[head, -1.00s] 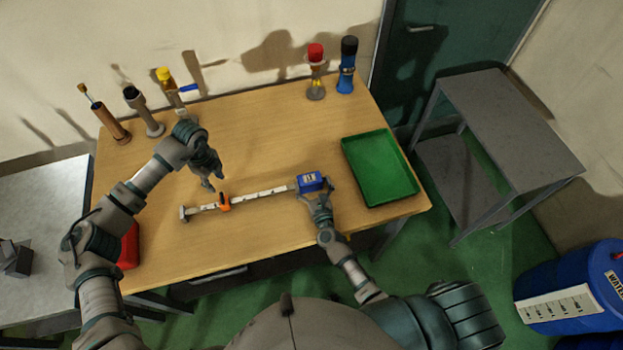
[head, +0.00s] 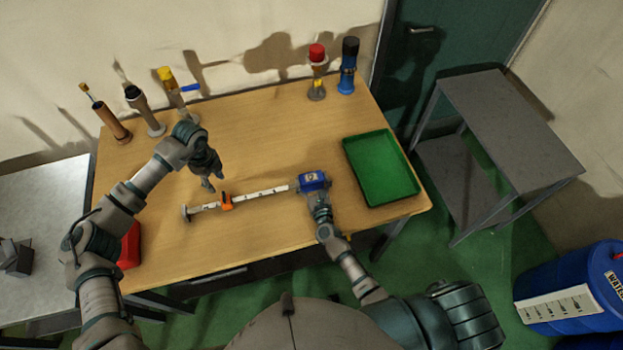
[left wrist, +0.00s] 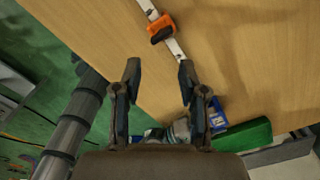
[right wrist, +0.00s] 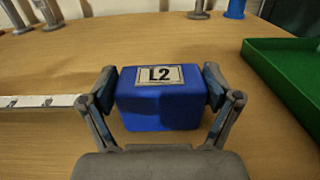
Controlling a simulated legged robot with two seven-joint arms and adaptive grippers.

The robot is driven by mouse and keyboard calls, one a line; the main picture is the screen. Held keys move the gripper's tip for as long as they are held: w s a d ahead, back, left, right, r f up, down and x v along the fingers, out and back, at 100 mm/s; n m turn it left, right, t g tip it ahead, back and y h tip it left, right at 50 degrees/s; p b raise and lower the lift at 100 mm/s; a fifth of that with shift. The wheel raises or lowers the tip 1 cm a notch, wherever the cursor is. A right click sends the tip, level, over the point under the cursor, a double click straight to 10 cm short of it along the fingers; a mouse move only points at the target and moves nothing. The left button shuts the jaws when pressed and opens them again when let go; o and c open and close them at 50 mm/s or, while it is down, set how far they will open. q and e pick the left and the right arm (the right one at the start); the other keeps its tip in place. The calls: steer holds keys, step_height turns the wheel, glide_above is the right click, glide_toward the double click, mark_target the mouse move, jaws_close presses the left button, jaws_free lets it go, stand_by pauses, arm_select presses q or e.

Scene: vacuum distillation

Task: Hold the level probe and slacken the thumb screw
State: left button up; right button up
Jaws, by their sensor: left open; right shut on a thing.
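The level probe lies on the wooden table as a white graduated rod (head: 262,194) with a blue head (head: 314,181) at its right end and a grey disc at its left end. The head carries an "L2" label in the right wrist view (right wrist: 160,110). An orange slider (head: 226,201) sits on the rod, with a dark part on it in the left wrist view (left wrist: 161,28); I cannot make out the thumb screw for certain. My right gripper (right wrist: 162,92) is shut on the blue head, fingers at both sides. My left gripper (left wrist: 158,75) is open and empty, above the table behind the rod.
A green tray (head: 411,190) lies right of the probe. Several upright instruments stand along the back edge, including a red-topped one (head: 317,75) and a blue one (head: 347,70). A red object (head: 131,245) is near the left arm. The table's middle is clear.

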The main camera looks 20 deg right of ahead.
mark_target(223, 196)
arm_select(q)
steer(key=o, duration=0.5)
steer(key=shift+a, duration=0.3)
steer(key=f+m, duration=0.3)
steer(key=m, duration=0.6)
steer(key=f+m, duration=0.3)
steer(key=m, duration=0.7)
steer(key=f+m, duration=0.4)
steer(key=m, duration=0.5)
steer(key=shift+w+d+m, duration=0.2)
steer(key=shift+d+m, duration=0.05)
steer(key=shift+m, duration=0.15)
steer(key=shift+c, duration=0.4)
